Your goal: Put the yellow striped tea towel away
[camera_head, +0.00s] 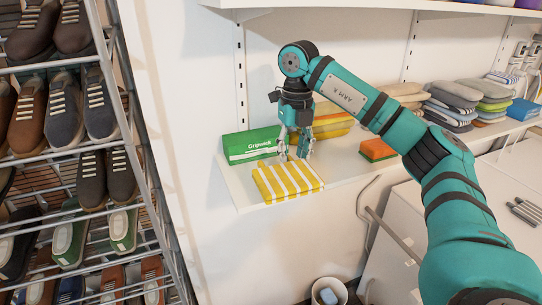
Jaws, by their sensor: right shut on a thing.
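The yellow and white striped tea towel (287,183) lies folded flat at the left end of the white wall shelf, close to its front edge. My right gripper (294,157) points down at the back edge of the towel. It is shut on the towel, with its fingertips at that edge. My right arm reaches in from the right, over the shelf. My left gripper is out of view.
A green "Gripstick" box (249,146) stands just behind the towel. A yellow-orange folded cloth (330,121), an orange and green sponge (377,150) and folded cloth stacks (452,104) line the shelf. A shoe rack (75,155) fills the left. A bin (328,293) stands below.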

